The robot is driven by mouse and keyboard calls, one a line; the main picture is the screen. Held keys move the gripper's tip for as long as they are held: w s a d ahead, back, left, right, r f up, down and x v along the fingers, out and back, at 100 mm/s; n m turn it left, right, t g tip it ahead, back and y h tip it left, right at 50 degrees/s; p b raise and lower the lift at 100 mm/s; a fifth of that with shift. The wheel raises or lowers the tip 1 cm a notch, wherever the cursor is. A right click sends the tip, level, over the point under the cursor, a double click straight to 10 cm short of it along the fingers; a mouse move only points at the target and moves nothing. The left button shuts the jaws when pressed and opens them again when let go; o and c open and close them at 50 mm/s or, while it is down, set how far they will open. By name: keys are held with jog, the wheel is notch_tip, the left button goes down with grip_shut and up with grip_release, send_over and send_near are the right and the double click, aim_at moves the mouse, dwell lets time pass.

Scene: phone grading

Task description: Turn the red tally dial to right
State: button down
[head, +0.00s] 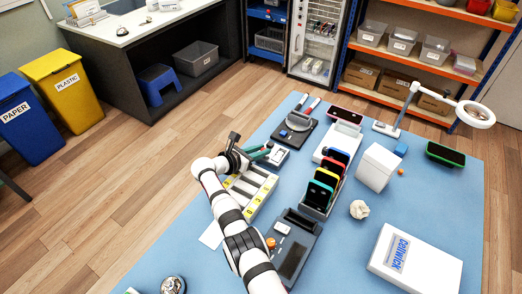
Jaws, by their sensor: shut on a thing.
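My gripper (266,150) reaches in from the left over the blue mat, with its teal-green jaws pointing right. The jaw tips are at a small white and dark unit (278,158) near the mat's left side. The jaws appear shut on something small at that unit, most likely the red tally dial. The dial itself is too small and covered to make out, so I cannot tell which way it points.
A tray with light bars (248,190) lies below my gripper. A rack of coloured phones (322,190) stands to the right. A grey device with an orange knob (271,243) lies close to my arm. A white box (379,167) stands further right.

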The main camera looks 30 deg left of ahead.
jog(key=shift+s+f, duration=0.1)
jog(key=c, duration=0.8)
grip_release()
jog(key=shift+o, duration=0.2)
jog(key=v, duration=1.5)
jog(key=shift+s+a+r, duration=0.1)
jog(key=shift+s+r, duration=0.15)
jog(key=shift+r, duration=0.05)
